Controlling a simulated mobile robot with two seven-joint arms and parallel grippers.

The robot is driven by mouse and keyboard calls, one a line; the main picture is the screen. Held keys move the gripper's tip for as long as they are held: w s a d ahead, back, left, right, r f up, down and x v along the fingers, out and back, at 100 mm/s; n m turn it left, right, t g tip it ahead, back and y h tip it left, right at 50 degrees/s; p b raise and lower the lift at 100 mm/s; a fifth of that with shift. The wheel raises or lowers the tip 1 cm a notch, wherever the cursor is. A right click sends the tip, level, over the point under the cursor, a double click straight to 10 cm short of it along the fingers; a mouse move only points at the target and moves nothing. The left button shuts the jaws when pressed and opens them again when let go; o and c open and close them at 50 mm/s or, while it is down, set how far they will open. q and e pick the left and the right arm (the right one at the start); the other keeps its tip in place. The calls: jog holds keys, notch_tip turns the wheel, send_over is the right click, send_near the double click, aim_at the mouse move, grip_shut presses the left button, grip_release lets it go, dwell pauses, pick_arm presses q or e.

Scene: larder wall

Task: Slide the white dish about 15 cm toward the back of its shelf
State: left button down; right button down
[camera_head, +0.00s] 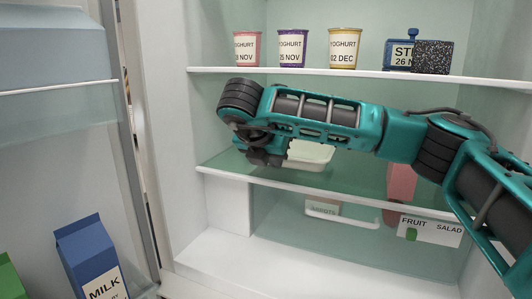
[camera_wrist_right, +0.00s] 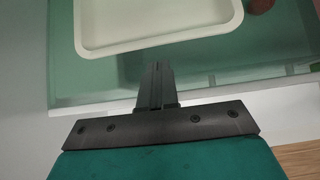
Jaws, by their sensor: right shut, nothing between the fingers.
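The white dish (camera_head: 308,155) stands on the green glass middle shelf (camera_head: 350,180) of the fridge, partly hidden behind my right arm in the head view. In the right wrist view the dish (camera_wrist_right: 150,42) shows as a shallow tray with rounded corners and a raised rim. My right gripper (camera_wrist_right: 158,68) is shut and empty. Its fingertips are in front of the dish's near rim, with what looks like a small gap. In the head view the right gripper (camera_head: 265,158) is at the dish's left front, partly hidden by the wrist. My left gripper is not in view.
A red item (camera_head: 401,182) is right of the dish. A fruit salad label (camera_head: 430,231) is below. Milk (camera_head: 88,255) stands in the door.

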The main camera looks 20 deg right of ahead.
aim_at(298, 143)
jog(key=shift+w+d, duration=0.85)
jog(key=shift+d, duration=0.05)
jog(key=w+d, duration=0.4)
jog(key=shift+d+b, duration=0.3)
jog(key=w+d+p, duration=0.1)
jog(key=w+d, duration=0.2)
jog(key=d, duration=0.1)
jog(key=shift+w+r+p, duration=0.15)
jog(key=shift+w+p, duration=0.2)
jog(key=shift+w, duration=0.05)
jog(key=shift+w+d, duration=0.45)
jog(key=shift+d, duration=0.15)
jog(key=shift+f, duration=0.25)
